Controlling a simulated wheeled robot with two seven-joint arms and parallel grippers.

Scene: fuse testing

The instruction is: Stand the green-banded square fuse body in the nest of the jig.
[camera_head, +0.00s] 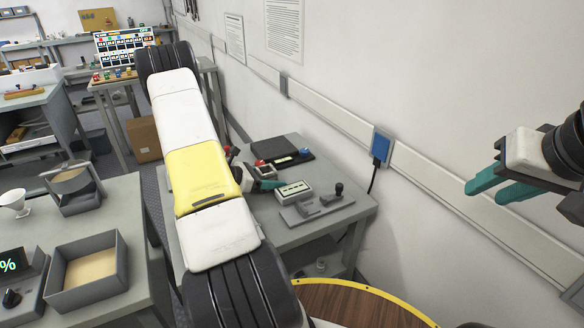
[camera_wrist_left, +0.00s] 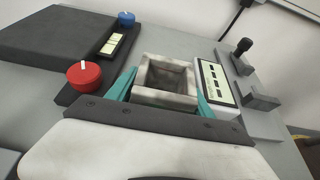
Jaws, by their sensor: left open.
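A hollow, open-topped square piece (camera_wrist_left: 168,78) with pale grey walls stands between the teal fingers of my left gripper (camera_wrist_left: 163,92) in the left wrist view. The fingers are open, one at each side of it. No green band shows on it, and I cannot tell whether it is the fuse body, the nest, or one inside the other. In the head view my left gripper (camera_head: 264,180) is mostly hidden behind my arm. My right gripper (camera_head: 502,186) hangs empty at the right, its two teal fingers apart.
A dark plate unit (camera_wrist_left: 55,42) with a red knob (camera_wrist_left: 84,74) and blue knob (camera_wrist_left: 126,18) lies left of the piece. A display box (camera_wrist_left: 218,84) and a grey clamp fixture (camera_wrist_left: 250,90) stand to its right. The wall (camera_head: 420,90) runs behind the grey table (camera_head: 345,215).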

